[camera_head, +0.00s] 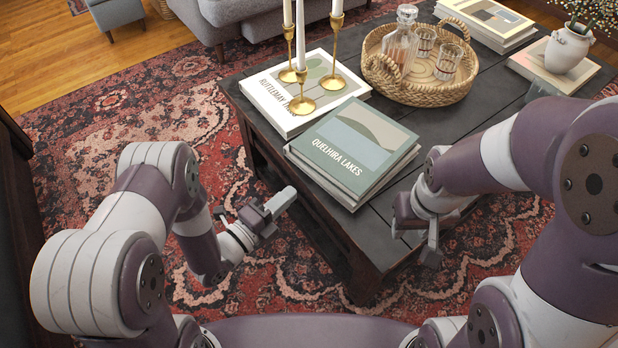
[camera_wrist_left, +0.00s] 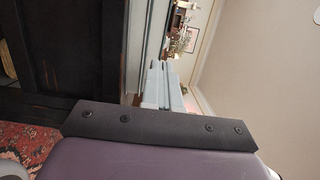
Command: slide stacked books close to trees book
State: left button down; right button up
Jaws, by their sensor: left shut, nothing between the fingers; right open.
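A stack of green books with "Quelhira Lakes" on the top cover (camera_head: 355,146) lies at the near corner of the dark table (camera_head: 420,170). To its upper left is a white book, probably the trees book (camera_head: 274,98), its cover partly hidden by candlesticks. A narrow strip of table shows between them. My left gripper (camera_head: 290,193) is shut and empty, by the table's left side, just lower left of the stack and apparently apart from it. Its fingers show in the left wrist view (camera_wrist_left: 158,75). My right gripper (camera_head: 414,240) is open, right of the stack near the table's near edge.
Several gold candlesticks (camera_head: 302,104) with white candles stand on the white book. A wicker tray (camera_head: 418,92) with a decanter and glasses sits behind the stack. More books (camera_head: 486,24) and a white vase (camera_head: 568,50) stand at the far right.

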aim_at(319, 168)
pick_arm(q)
jog(key=b+x, duration=0.2)
jog(key=x, duration=0.4)
jog(key=shift+w+d+f, duration=0.1)
jog(key=shift+w+d, duration=0.05)
jog(key=shift+d, duration=0.05)
pick_arm(e)
notch_tip(319, 168, down, 3)
jog(key=shift+r, duration=0.2)
pick_arm(q)
jog(key=shift+w+d, duration=0.4)
jog(key=shift+w, duration=0.1)
pick_arm(e)
jog(key=shift+f, duration=0.1)
pick_arm(q)
jog(key=shift+b+x, duration=0.3)
jog(key=shift+x, duration=0.75)
pick_arm(e)
jog(key=shift+f, duration=0.2)
